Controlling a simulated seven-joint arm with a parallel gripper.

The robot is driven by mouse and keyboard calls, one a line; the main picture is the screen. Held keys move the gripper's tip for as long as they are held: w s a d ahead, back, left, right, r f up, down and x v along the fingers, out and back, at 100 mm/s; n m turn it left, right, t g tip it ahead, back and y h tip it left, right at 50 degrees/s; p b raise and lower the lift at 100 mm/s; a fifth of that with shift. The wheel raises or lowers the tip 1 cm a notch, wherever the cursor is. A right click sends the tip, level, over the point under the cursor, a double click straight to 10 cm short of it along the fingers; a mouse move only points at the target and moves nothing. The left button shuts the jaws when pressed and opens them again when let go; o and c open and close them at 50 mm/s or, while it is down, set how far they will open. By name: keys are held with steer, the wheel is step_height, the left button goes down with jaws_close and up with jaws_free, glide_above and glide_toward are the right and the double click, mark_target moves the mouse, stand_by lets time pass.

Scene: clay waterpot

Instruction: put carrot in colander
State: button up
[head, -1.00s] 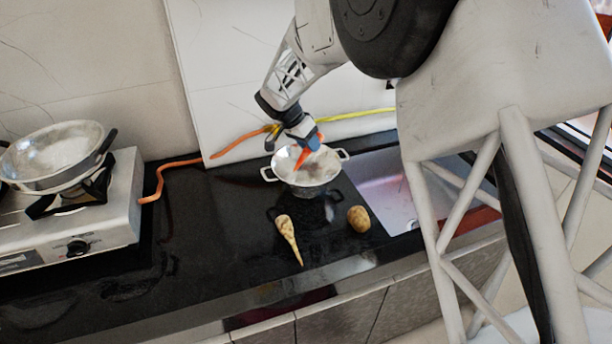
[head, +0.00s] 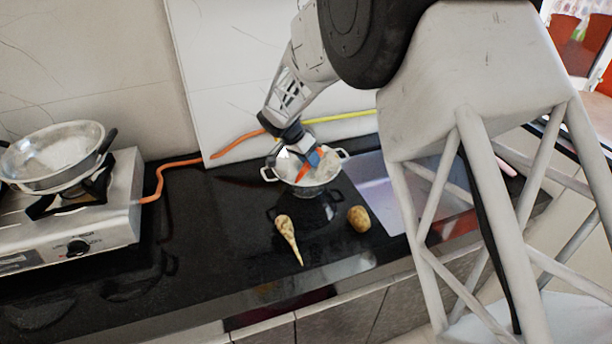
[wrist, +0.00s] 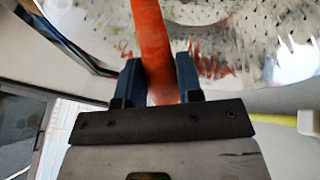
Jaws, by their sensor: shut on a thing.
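The colander (head: 321,187) is a shiny metal bowl with two side handles, standing on the dark counter near the wall. Its perforated inner wall (wrist: 245,45) fills the upper part of the wrist view. My gripper (head: 311,163) is inside the colander's opening in the head view, tilted downward. Its blue fingers (wrist: 150,82) are shut on the orange carrot (wrist: 152,45). In the head view the carrot (head: 302,174) shows as a small orange piece within the bowl. I cannot tell whether its tip touches the colander's inside.
A parsnip-like root (head: 287,236) and a potato (head: 359,219) lie on the counter in front of the colander. A sink (head: 385,190) is to the right. A stove (head: 112,215) with a pan (head: 52,160) is at left. An orange hose (head: 160,180) runs along the wall.

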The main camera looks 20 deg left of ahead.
steer(key=o, duration=1)
steer(key=v, duration=0.7)
steer(key=shift+r, duration=0.35)
steer(key=shift+s+a, duration=0.1)
